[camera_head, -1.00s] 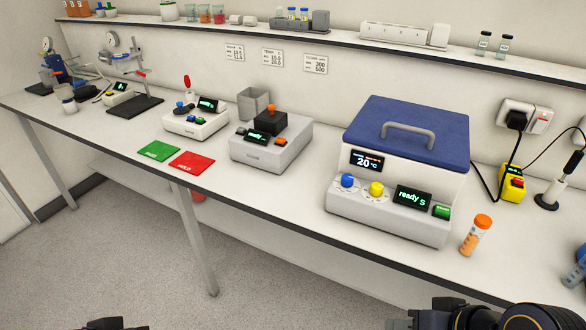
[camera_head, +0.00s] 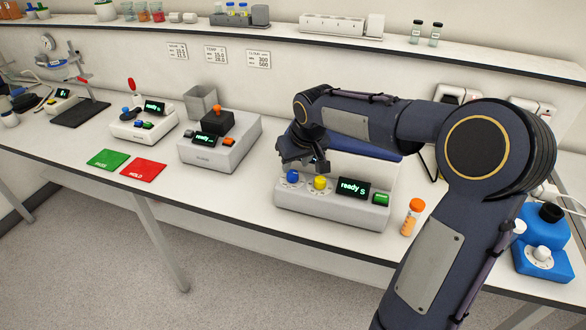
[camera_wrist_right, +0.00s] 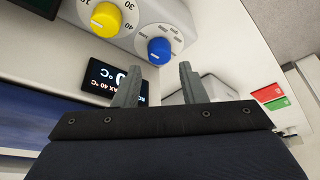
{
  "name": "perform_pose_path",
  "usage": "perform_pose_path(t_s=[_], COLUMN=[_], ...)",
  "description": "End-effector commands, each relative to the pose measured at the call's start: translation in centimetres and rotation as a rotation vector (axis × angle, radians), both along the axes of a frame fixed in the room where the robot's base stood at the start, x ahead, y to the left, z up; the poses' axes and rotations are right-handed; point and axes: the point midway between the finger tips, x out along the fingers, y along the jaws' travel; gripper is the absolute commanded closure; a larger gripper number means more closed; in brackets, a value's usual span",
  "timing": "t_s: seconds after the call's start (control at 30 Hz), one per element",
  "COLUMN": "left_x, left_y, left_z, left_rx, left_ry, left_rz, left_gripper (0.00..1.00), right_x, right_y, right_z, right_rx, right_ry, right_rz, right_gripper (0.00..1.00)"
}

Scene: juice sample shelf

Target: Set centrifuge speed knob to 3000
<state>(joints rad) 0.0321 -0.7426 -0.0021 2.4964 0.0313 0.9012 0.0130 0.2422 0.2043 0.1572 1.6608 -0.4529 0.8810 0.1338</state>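The white centrifuge (camera_head: 300,210) with a blue lid stands on the bench. A blue knob (camera_head: 293,176) and a yellow knob (camera_head: 320,182) are on its front. My right gripper (camera_head: 304,164) is just above the blue knob in the head view. In the right wrist view, its two fingers (camera_wrist_right: 161,70) are apart and empty, pointing toward the blue knob (camera_wrist_right: 159,51), not around it. The yellow knob (camera_wrist_right: 106,17) has a dial with 30 and 40. The blue knob's dial numbers are unreadable. My right arm hides much of the lid. My left gripper is out of view.
A display reading "ready" (camera_head: 352,189) and a green button (camera_head: 381,199) sit right of the knobs. An orange-capped tube (camera_head: 411,218) stands close to the centrifuge's right. A grey device (camera_head: 218,155) is to its left. A blue device (camera_head: 541,255) is at far right.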

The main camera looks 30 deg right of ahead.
Motion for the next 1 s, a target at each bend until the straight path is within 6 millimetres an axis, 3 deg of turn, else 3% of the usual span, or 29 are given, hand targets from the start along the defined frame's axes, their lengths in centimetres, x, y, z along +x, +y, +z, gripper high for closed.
perform_pose_path(t_s=[0.13,0.3,0.63,0.9,1.0], left_x=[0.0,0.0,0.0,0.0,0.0], left_y=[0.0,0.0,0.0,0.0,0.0], left_z=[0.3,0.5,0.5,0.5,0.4], left_rx=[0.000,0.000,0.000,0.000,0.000], left_ry=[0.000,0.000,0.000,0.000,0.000], left_rz=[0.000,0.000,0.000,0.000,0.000], left_gripper=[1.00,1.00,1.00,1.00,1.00], right_x=[0.9,1.6,1.8,1.8,1.8], right_y=[-0.1,-0.1,-0.2,-0.2,-0.1], right_z=[-2.4,-4.0,-4.5,-4.5,-4.5], right_rx=[0.000,0.000,0.000,0.000,0.001], right_ry=[0.005,0.002,-0.001,-0.001,-0.001], right_rz=[0.001,0.000,0.000,0.000,-0.002], right_gripper=[0.62,0.62,0.62,0.94,0.94])
